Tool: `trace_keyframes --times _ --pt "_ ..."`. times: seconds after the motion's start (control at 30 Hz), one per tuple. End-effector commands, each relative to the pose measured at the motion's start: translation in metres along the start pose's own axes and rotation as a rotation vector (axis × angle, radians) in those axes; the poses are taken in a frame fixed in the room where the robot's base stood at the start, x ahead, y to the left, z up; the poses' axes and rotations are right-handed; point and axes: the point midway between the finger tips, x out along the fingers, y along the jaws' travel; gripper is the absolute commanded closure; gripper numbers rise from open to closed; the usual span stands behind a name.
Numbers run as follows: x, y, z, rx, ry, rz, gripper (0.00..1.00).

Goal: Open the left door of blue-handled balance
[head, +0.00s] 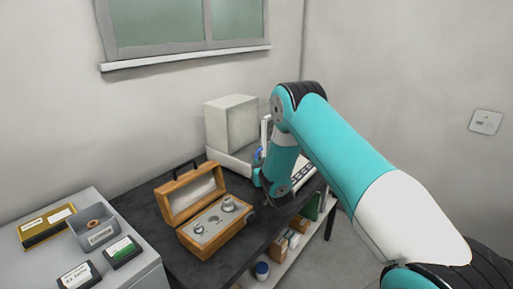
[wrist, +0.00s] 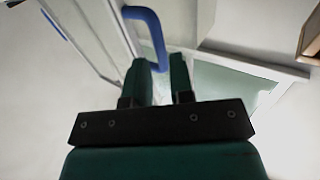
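The balance (head: 229,125) is a pale box-shaped case at the back of the dark table, partly hidden by my arm. Its blue handle (head: 258,153) shows just left of my wrist. In the wrist view the blue handle (wrist: 152,28) is a bent bar on the pale-framed glass door (wrist: 88,35). My gripper (wrist: 160,62) is open, with a gap between its two dark green fingers. The handle's lower end lies between or just beyond the fingertips; I cannot tell whether they touch it. In the head view the fingers are hard to make out.
An open wooden box (head: 203,243) with metal weights stands left of my wrist on the dark table (head: 135,205). A grey cabinet (head: 140,277) with small boxes is at far left. A lower shelf (head: 287,265) holds several items.

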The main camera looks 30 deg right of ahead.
Motion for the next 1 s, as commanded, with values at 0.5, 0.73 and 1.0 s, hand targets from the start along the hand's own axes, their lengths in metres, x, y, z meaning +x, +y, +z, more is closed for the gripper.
trace_keyframes --times 0.5,0.73,1.0 --pt "0.039 0.0 -0.002 0.001 0.001 0.0 0.78" --pt "0.041 0.0 0.0 -0.001 0.001 -0.001 0.78" --pt "0.041 0.0 0.0 0.0 0.001 -0.001 1.0"
